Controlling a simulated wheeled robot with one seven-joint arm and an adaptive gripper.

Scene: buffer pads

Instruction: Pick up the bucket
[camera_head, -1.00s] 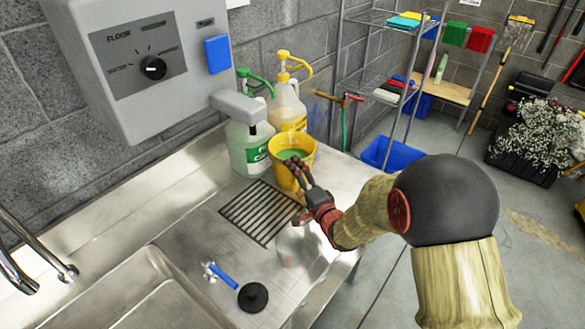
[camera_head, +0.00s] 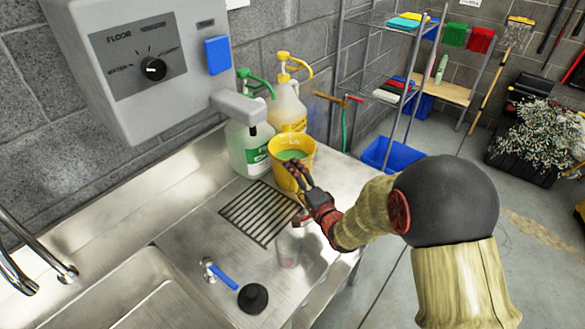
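The yellow bucket (camera_head: 307,150) stands upright on the steel counter, at the far end of the drain grate, below the dispenser's spout. Green shows inside it. My gripper (camera_head: 295,175) reaches in from the right, and its dark red-and-black fingers are in front of the bucket's near side, overlapping it in the picture. I cannot tell whether they touch the bucket or how far apart they are. The bucket's lower near side is partly hidden by the fingers.
A green-labelled jug (camera_head: 246,150) and a yellow-topped jug (camera_head: 288,105) stand close behind the bucket. The dispenser box (camera_head: 140,60) hangs above left. A blue-handled tool (camera_head: 222,276) and a black stopper (camera_head: 253,298) lie on the counter (camera_head: 195,235). A shelf rack (camera_head: 335,85) stands behind.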

